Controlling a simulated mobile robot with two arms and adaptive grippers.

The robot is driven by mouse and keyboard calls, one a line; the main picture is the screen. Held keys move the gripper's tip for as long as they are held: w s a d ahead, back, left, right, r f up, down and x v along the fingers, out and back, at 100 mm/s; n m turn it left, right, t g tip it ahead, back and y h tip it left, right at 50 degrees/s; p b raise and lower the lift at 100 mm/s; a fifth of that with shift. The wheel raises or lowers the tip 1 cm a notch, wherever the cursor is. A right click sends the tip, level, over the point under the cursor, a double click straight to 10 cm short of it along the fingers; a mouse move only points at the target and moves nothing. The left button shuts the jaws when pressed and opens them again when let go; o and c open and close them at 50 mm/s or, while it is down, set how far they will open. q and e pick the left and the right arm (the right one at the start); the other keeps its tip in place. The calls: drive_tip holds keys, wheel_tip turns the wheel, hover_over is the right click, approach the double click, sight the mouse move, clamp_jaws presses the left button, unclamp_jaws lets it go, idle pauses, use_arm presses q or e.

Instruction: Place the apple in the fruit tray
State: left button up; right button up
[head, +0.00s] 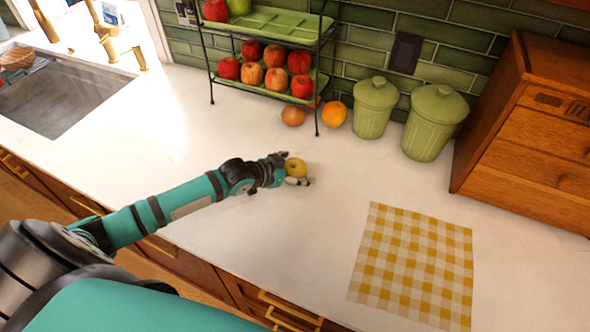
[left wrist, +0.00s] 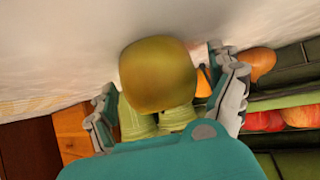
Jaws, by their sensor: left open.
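A yellow-green apple (head: 296,168) sits on the white counter, right at my left gripper (head: 290,170). In the left wrist view the apple (left wrist: 158,76) lies between the two spread fingers of my left gripper (left wrist: 165,100). The fingers are open around it, and I cannot tell whether either touches it. The fruit tray is a black wire rack with green trays (head: 268,24) at the back of the counter. Its lower tray holds several red apples (head: 275,77); its upper tray has a red and a green apple at the left and bare room at the right. My right gripper is out of view.
An onion (head: 293,116) and an orange (head: 335,114) lie on the counter by the rack's foot. Two green lidded canisters (head: 374,108) and a wooden cabinet (head: 535,130) stand to the right. A yellow checked cloth (head: 415,265) lies in front. A sink (head: 60,92) is at the left.

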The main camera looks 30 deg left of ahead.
use_arm(q)
drive_tip(key=shift+s, duration=0.15)
drive_tip(key=c, duration=1.3)
drive_tip(key=shift+c, duration=0.9)
drive_tip(key=shift+r, duration=0.1)
